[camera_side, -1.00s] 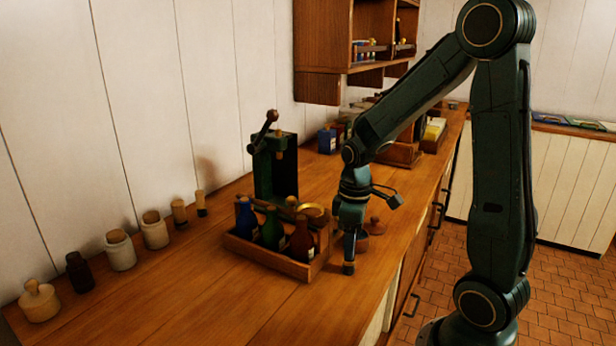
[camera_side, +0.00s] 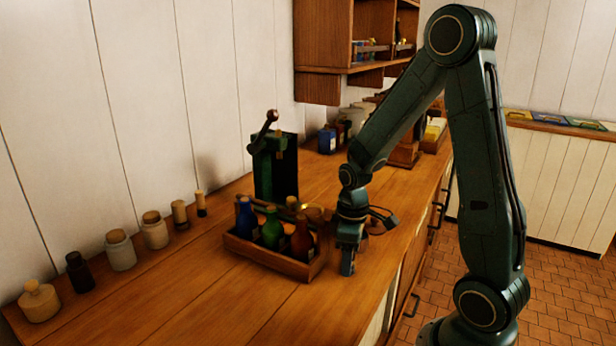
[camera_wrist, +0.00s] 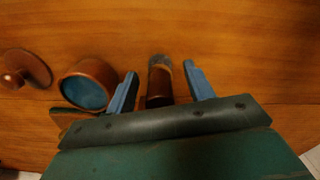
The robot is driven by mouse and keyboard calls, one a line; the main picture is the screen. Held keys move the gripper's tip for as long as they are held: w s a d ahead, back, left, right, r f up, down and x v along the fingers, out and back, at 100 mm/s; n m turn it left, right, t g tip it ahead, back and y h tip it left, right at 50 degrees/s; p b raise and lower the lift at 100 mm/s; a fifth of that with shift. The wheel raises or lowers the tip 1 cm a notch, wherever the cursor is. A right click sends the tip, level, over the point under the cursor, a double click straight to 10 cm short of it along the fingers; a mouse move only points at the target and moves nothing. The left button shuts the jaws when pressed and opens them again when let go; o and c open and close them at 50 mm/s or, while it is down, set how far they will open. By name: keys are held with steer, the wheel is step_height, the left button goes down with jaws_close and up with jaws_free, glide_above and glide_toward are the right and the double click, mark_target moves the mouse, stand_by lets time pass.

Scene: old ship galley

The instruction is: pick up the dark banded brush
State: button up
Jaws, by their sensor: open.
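The dark banded brush (camera_wrist: 159,82) shows in the wrist view, a short brown handle with a dark band and a greyish tip. It lies between the two blue fingers of my gripper (camera_wrist: 160,72), with a gap on each side. My gripper (camera_side: 347,266) is open and low over the counter, just right of the bottle crate in the side view. I cannot make out the brush in the side view, and its near end is hidden by my gripper's body in the wrist view.
In the wrist view, a round blue-filled wooden pot (camera_wrist: 88,84) and a knobbed wooden lid (camera_wrist: 24,68) lie to the left. The counter's front (camera_side: 300,318) is clear.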

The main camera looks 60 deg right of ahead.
steer(key=c, duration=1.1)
steer(key=shift+r, duration=0.15)
step_height(320, 180, up, 20)
steer(key=shift+f, duration=0.1)
stand_by(0.6)
